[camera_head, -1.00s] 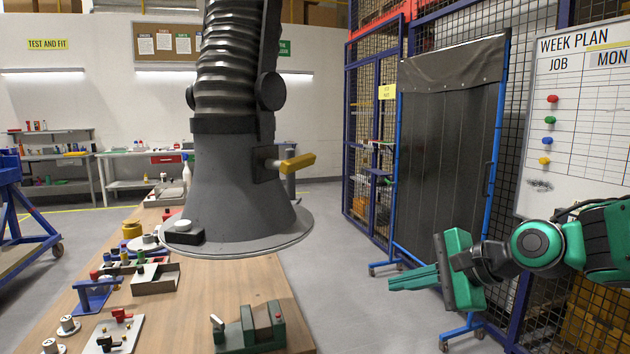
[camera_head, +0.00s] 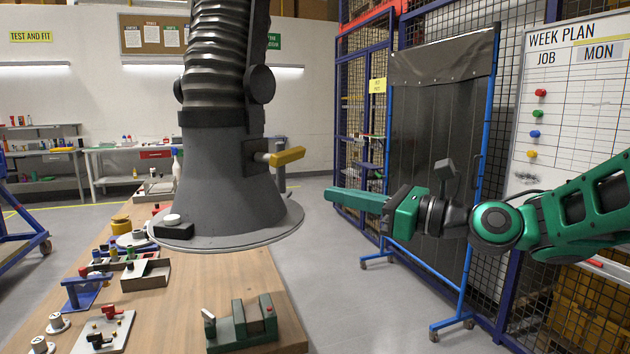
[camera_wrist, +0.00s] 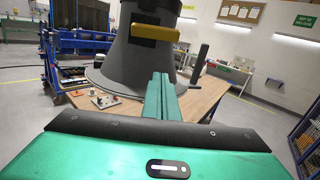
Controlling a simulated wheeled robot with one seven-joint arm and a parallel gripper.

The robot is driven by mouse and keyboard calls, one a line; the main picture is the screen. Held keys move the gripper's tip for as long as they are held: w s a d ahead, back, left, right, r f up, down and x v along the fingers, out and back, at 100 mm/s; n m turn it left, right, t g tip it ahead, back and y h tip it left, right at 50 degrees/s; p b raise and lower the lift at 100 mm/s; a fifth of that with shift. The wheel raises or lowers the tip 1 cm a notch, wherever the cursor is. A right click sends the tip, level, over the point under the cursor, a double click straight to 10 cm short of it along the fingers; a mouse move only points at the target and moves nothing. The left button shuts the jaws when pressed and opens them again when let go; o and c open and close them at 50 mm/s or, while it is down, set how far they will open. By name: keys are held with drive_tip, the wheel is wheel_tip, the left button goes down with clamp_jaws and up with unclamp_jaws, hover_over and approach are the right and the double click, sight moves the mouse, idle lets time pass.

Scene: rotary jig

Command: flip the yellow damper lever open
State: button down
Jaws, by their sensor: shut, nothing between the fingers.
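The yellow damper lever (camera_head: 287,156) sticks out to the right from a dark block on the side of the grey extraction hood (camera_head: 215,190). In the wrist view the yellow lever (camera_wrist: 154,33) lies across the hood, ahead of and above the fingertips. My gripper (camera_head: 328,196) is shut and empty, its fingers pointing left toward the hood. It is to the right of the lever and a little lower, apart from it. In the wrist view the shut green fingers (camera_wrist: 160,82) point forward, below the lever.
A wooden bench (camera_head: 180,310) runs below the hood, with a green vise-like fixture (camera_head: 240,325) and several small parts on it. A dark curtain screen (camera_head: 435,130) on a blue wheeled frame stands behind my arm. The air between fingertips and lever looks clear.

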sight(277, 155)
drive_tip(key=x, duration=1)
drive_tip(key=shift+s, duration=0.1)
drive_tip(key=shift+s+d+r, duration=0.15)
drive_tip(key=shift+d+r, duration=0.05)
drive_tip(key=shift+r, duration=0.4)
drive_tip(key=shift+s+d+r, duration=0.2)
drive_tip(key=shift+d+r, duration=0.05)
drive_tip(key=shift+r, duration=0.4)
drive_tip(key=shift+s+d+r, duration=0.15)
drive_tip(key=shift+d+r, duration=0.05)
drive_tip(key=shift+r, duration=0.4)
drive_tip(key=shift+d+r+n, duration=0.1)
drive_tip(key=shift+n, duration=0.2)
